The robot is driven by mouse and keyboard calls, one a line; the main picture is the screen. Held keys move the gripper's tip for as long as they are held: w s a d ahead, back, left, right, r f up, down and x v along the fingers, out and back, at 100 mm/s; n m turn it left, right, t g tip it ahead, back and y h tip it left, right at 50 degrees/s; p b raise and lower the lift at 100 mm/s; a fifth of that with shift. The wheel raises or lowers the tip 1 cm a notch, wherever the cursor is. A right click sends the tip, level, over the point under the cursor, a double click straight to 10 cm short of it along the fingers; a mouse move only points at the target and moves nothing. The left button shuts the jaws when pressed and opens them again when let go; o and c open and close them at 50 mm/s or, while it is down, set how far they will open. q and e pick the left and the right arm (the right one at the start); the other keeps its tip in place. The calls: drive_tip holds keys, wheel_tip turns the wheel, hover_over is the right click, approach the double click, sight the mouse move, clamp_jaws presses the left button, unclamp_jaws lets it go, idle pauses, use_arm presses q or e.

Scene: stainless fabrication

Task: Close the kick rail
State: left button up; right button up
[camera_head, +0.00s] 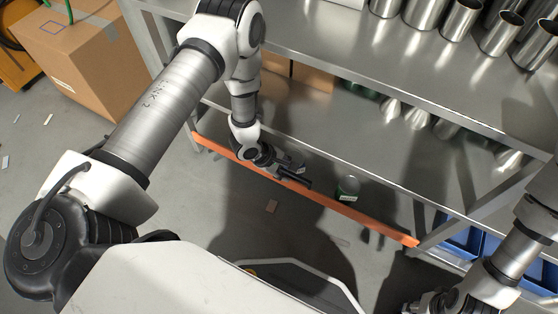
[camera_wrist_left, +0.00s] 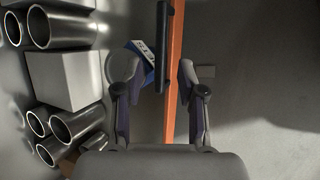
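The kick rail is a long orange bar (camera_head: 350,212) running low along the front of the steel shelf unit; it also shows in the left wrist view (camera_wrist_left: 176,60). A dark bar (camera_wrist_left: 163,50), which looks like a handle, lies along the rail there. My left gripper (camera_head: 292,174) is at the rail near its middle. In the left wrist view its two fingers (camera_wrist_left: 160,70) are apart, one on each side of the dark bar and rail. I cannot tell whether they touch. My right gripper (camera_head: 425,304) is at the bottom right, partly cut off, its fingers unclear.
Shiny metal cylinders (camera_head: 460,20) stand on the upper shelf (camera_head: 330,45), with more below. Blue bins (camera_head: 470,240) are at the lower right. A cardboard box (camera_head: 85,55) stands at the left. The floor before the rail is mostly clear.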

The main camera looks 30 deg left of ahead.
use_arm(q)
drive_tip(key=v, duration=0.7)
drive_tip(key=s+a+f+m+g+y, duration=0.15)
drive_tip(key=s+m+g+y, duration=0.3)
drive_tip(key=s+m, duration=1.3)
wheel_tip(320, 180, up, 33)
drive_tip(key=s+n+p, duration=0.1)
drive_tip(key=s+p, duration=0.1)
drive_tip(key=p, duration=3.1)
drive_tip(key=shift+s+a+r, duration=0.2)
drive_tip(key=shift+s+a, duration=0.2)
drive_tip(key=shift+t, duration=0.25)
